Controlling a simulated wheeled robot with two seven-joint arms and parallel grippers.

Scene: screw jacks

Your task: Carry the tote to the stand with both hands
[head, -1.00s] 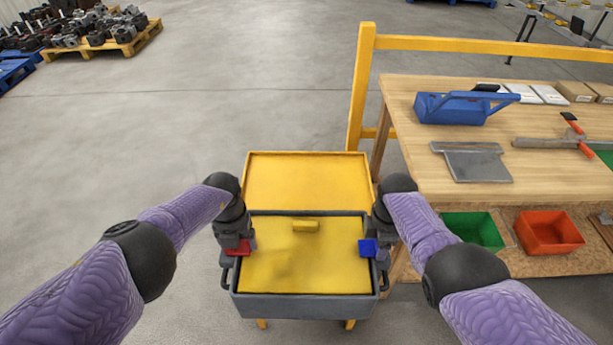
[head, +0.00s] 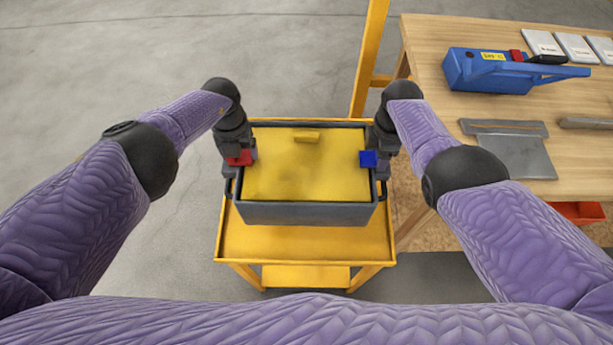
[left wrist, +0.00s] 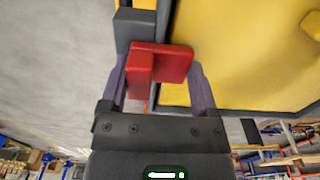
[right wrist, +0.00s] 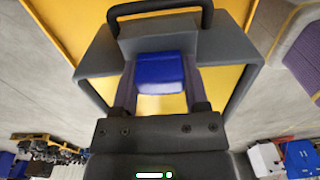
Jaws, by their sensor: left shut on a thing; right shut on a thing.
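The tote (head: 305,214) is a grey bin with a yellow inside, a small yellow block (head: 306,137) at its far side and dark side handles. It looks level. The stand (head: 305,243) is yellow with a flat rimmed top; the tote is over its far part, with a bare strip in front. I cannot tell whether they touch. My left gripper (head: 238,157) is shut on the red grip (left wrist: 165,65) at the tote's left side. My right gripper (head: 370,159) is shut on the blue grip (right wrist: 160,73) at its right side.
A wooden workbench (head: 425,60) stands close on the right, with a blue toolbox (head: 490,72) and a grey metal plate (head: 515,150) on it. A yellow post (head: 369,60) rises behind the stand. The floor at the left is clear.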

